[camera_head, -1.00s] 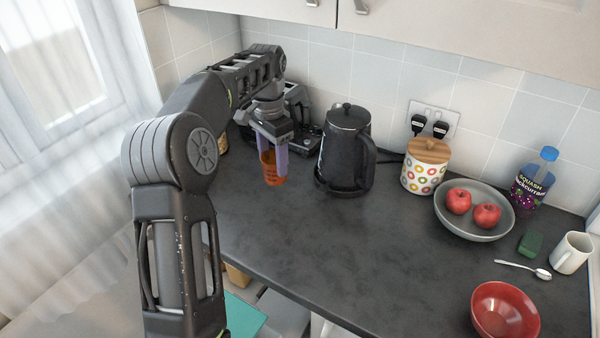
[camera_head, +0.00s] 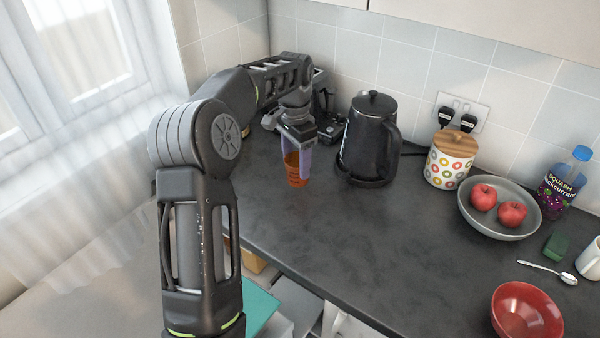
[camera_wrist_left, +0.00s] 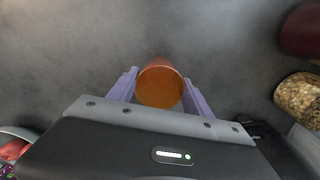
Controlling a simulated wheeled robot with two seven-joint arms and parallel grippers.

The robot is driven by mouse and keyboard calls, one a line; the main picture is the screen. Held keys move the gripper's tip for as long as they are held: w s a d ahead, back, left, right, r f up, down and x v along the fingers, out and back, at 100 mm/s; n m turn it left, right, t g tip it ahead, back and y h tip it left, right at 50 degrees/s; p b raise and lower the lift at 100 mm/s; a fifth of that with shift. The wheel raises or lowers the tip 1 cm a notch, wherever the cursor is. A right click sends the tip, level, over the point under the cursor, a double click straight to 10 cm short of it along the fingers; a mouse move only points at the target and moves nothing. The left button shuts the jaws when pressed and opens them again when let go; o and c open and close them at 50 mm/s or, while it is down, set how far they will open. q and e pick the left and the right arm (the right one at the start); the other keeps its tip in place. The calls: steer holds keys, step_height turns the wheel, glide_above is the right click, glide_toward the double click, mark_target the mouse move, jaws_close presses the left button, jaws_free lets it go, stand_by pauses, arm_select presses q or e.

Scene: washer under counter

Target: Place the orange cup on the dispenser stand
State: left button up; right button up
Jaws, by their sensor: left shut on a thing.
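The orange cup (camera_head: 297,177) is between the purple fingers of my left gripper (camera_head: 298,158), left of the black kettle. It is translucent and close to upright. In the left wrist view, the orange cup (camera_wrist_left: 160,84) sits between the two fingers, with its round opening facing the camera. My left gripper is shut on it. Whether the cup's base touches the counter is hard to tell. A dark machine (camera_head: 326,119), which may be the dispenser, stands behind the gripper by the wall. My gripper hides much of it, and its stand cannot be made out. My right gripper is out of view.
The black kettle (camera_head: 369,142) stands close right of the cup. Further right are a patterned jar (camera_head: 450,160), a grey bowl (camera_head: 510,232) with apples, and a red bowl (camera_head: 527,312). In the wrist view, a jar (camera_wrist_left: 299,97) stands at the right. The counter's middle (camera_head: 385,235) is clear.

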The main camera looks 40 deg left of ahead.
mark_target(297, 173)
arm_select(q)
step_height(297, 173, down, 3)
steer(key=shift+f+p, duration=0.15)
steer(key=shift+p, duration=0.15)
steer(key=shift+f, duration=0.2)
steer(key=shift+f, duration=0.2)
steer(key=o, duration=1.3)
steer(key=shift+o, duration=0.2)
